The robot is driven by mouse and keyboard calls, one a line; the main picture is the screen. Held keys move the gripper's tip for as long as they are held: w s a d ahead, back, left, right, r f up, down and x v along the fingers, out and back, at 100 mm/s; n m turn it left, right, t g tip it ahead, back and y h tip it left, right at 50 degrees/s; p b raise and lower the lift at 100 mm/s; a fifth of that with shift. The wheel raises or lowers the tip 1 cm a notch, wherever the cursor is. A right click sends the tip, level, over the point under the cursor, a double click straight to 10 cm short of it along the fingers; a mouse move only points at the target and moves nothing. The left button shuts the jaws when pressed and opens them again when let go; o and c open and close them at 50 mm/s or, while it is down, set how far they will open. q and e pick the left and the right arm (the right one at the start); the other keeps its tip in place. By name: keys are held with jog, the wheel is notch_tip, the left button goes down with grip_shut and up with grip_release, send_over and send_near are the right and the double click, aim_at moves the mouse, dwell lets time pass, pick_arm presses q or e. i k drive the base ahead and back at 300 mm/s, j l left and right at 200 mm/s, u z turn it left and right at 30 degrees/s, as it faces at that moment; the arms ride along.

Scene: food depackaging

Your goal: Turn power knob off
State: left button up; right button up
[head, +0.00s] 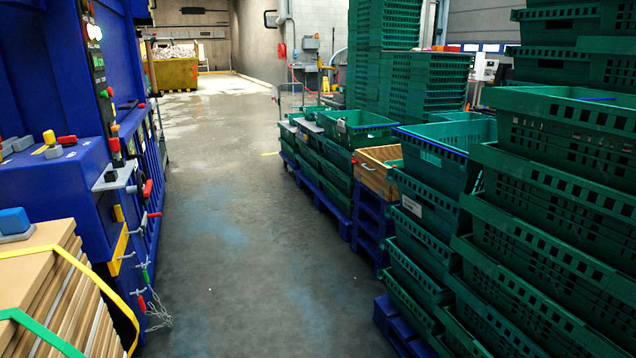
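A blue machine (70,190) stands along the left edge. On its front is a narrow dark control panel (99,75) with lit round lamps (93,32) near its top. Small red and dark controls stick out on and below the panel, among them a red and black one (114,145). A grey plate with a black knob (111,176) sits lower on the machine's corner. I cannot tell which of these is the power knob, or how it is turned. Neither of my grippers is in view.
Stacked green crates (560,200) fill the right side, some on blue pallets (330,205). Strapped flat cardboard (50,280) stands at the lower left. The wet floor aisle (240,250) between is clear. A yellow bin (175,74) stands at the far end.

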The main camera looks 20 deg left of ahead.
aim_at(72, 140)
jog(key=i+j+u, duration=0.2)
jog(key=i+u, duration=0.2)
jog(key=i+j+u, duration=0.1)
jog(key=i+u, duration=0.65)
jog(key=i+l+u, duration=0.15)
jog(key=i+u, duration=0.25)
jog(key=k, duration=0.05)
